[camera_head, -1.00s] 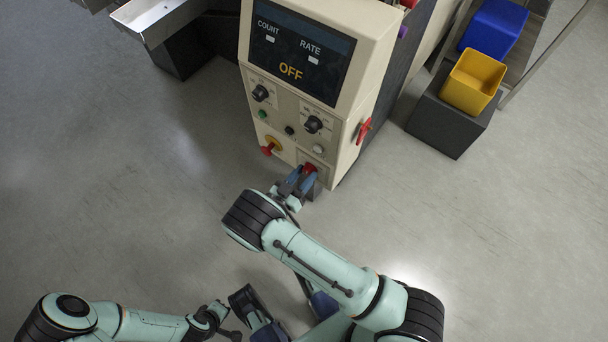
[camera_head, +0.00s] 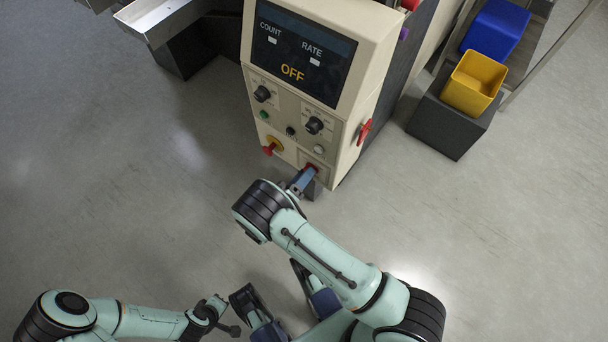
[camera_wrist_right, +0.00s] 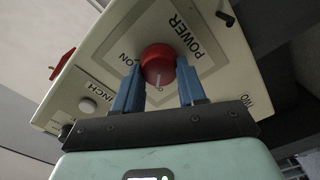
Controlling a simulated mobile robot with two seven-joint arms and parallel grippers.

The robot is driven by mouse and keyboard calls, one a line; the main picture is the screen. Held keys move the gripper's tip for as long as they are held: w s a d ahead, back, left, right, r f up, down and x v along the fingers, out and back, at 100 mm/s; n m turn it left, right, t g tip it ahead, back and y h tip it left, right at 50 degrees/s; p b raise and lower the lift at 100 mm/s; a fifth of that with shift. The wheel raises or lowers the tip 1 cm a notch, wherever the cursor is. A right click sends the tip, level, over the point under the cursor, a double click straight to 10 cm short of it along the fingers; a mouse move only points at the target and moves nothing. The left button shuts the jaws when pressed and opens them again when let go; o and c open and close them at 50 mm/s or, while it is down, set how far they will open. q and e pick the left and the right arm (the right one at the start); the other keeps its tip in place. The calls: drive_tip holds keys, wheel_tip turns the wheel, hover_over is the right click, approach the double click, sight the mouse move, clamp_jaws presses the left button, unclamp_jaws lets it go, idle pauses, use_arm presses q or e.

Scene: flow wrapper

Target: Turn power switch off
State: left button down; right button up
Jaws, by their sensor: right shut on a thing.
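The power switch is a red knob (camera_wrist_right: 158,62) on the cream control panel (camera_wrist_right: 95,72), next to the word POWER and an ON label. A pale mark shows on the knob's lower face. In the head view the red knob (camera_head: 312,168) sits at the panel's bottom right, partly hidden by my right gripper (camera_head: 302,180). In the right wrist view the blue fingers of my right gripper (camera_wrist_right: 160,84) are on either side of the knob, shut on it. My left gripper (camera_head: 226,318) is low in the head view, away from the panel; its fingers are unclear.
The dark display (camera_head: 302,52) reads OFF in yellow. A red knob on a yellow base (camera_head: 272,147) is left of the switch. A red handle (camera_head: 364,131) juts from the panel's right side. A yellow bin (camera_head: 473,83) stands farther right.

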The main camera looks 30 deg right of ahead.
drive_tip(key=shift+n, duration=0.5)
drive_tip(key=o, duration=1.1)
drive_tip(key=shift+c, duration=0.2)
drive_tip(key=shift+a, duration=0.15)
use_arm(q)
drive_tip(key=shift+w+d+r+t+p, duration=0.2)
drive_tip(key=shift+w+r+t+p, duration=0.35)
drive_tip(key=shift+w+r, duration=0.65)
use_arm(e)
drive_tip(key=v, duration=1.3)
drive_tip(key=shift+s+a+f, duration=0.1)
drive_tip(key=shift+s, duration=0.05)
